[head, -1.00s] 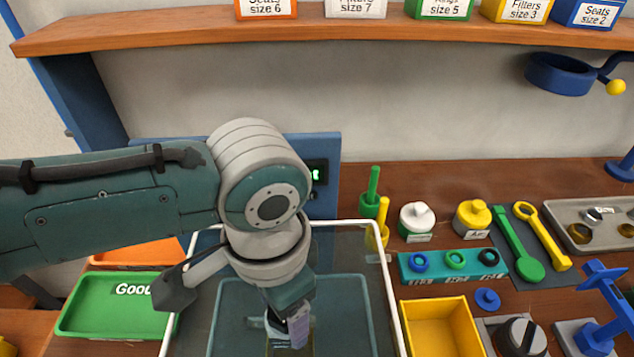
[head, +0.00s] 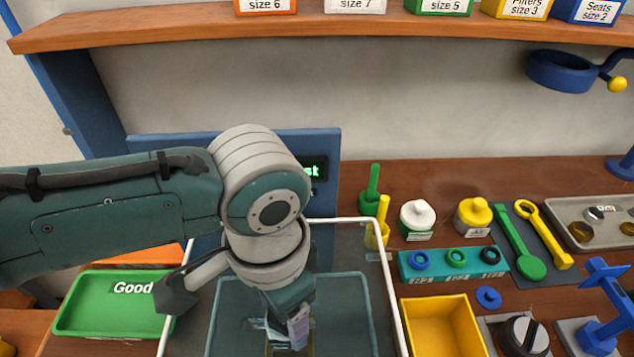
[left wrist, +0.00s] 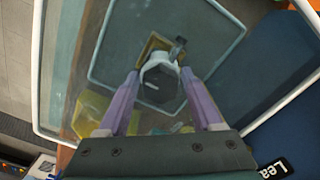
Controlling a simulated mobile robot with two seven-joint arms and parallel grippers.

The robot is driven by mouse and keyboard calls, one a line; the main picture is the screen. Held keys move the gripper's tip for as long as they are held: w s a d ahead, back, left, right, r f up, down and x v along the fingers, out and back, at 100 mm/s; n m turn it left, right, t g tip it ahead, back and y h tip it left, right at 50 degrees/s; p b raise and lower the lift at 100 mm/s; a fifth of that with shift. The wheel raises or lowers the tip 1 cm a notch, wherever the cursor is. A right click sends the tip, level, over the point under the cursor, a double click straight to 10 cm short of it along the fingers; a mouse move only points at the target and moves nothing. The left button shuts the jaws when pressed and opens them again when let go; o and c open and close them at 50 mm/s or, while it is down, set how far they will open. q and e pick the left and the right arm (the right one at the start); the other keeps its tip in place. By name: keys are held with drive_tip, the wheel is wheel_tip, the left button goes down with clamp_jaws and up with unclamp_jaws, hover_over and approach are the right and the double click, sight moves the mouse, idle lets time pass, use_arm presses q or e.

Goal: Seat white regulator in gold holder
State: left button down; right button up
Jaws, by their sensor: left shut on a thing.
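My left gripper (head: 285,334) is low inside the clear-walled enclosure in the head view, pointing down. In the left wrist view, its two purple fingers (left wrist: 160,88) are shut on the white regulator (left wrist: 161,68), a white round body with a dark face. The gold holder (left wrist: 150,47) shows as a gold-brown edge just beyond the regulator. The regulator overlaps the holder in this view, and I cannot tell whether it is seated in it. In the head view the regulator is mostly hidden by my gripper. My right gripper is not in view.
The white-rimmed enclosure (head: 393,290) surrounds my left gripper. A green "Good" tray (head: 100,315) lies to its left, a yellow bin (head: 437,325) to its right. A blue panel with a display (head: 315,169) stands behind. White and yellow capped pots and rings fill the right bench.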

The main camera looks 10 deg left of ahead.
use_arm(q)
drive_tip(key=shift+f+b, duration=0.6)
drive_tip(key=shift+f, duration=0.45)
idle(0.9)
drive_tip(key=shift+f, duration=0.15)
idle(0.6)
unclamp_jaws()
idle(0.3)
wheel_tip(320, 180, up, 8)
drive_tip(key=p, duration=0.8)
drive_tip(key=shift+p, duration=0.3)
idle(0.8)
